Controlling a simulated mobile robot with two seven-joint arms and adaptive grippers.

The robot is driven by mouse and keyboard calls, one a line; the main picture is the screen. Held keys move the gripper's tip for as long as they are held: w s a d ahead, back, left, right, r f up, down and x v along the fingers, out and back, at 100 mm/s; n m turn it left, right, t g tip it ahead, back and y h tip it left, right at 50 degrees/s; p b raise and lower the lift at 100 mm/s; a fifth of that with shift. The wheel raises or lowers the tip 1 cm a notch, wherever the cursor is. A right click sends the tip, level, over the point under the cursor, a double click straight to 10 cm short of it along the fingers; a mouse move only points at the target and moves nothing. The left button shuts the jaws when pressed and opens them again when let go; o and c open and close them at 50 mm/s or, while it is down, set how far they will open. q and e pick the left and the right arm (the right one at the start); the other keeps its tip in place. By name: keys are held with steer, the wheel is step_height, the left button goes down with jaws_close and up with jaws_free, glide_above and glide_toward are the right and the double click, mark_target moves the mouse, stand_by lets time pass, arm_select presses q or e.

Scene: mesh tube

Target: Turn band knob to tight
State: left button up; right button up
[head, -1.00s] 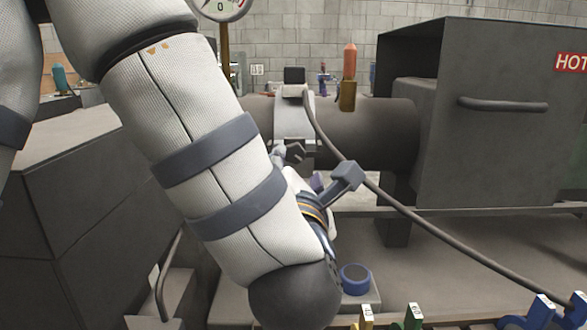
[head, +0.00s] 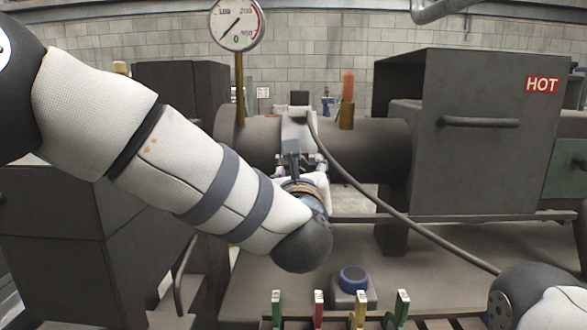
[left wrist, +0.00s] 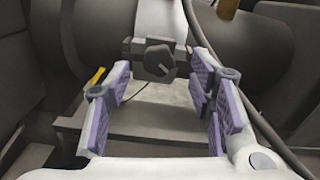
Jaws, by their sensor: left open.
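A pale grey band (head: 297,128) wraps the dark horizontal tube (head: 362,148). Its dark grey knob (left wrist: 157,57) shows at the top centre of the left wrist view, below the pale band (left wrist: 160,20). In the head view my gripper hides most of the knob. My left gripper (head: 302,164) is in front of the band's lower part. In the left wrist view its purple-padded fingers (left wrist: 160,84) are spread and empty, with the knob beyond the gap between them, a little left of centre. I see no contact. My right gripper is out of view.
A dark box labelled HOT (head: 460,135) stands at right. A cable (head: 375,200) runs from the band to the lower right. A gauge (head: 237,24) rises behind the tube. A blue button (head: 353,278) and several coloured tags (head: 319,308) are in front. My right arm shows bottom right.

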mark_target(300, 166)
arm_select(q)
steer(key=w, duration=0.4)
steer(key=shift+w+f, duration=0.2)
steer(key=shift+w, duration=0.05)
steer(key=shift+r, duration=0.1)
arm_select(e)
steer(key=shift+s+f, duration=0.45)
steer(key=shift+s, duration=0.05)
arm_select(q)
steer(key=c, duration=1.2)
steer(key=shift+o, duration=0.2)
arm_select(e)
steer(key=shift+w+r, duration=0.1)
arm_select(q)
steer(key=m, duration=0.3)
steer(key=shift+r+m+p, duration=0.15)
steer(key=shift+m+p, duration=0.2)
steer(key=shift+m, duration=0.05)
steer(key=shift+f+m, duration=0.2)
steer(key=shift+m, duration=1.3)
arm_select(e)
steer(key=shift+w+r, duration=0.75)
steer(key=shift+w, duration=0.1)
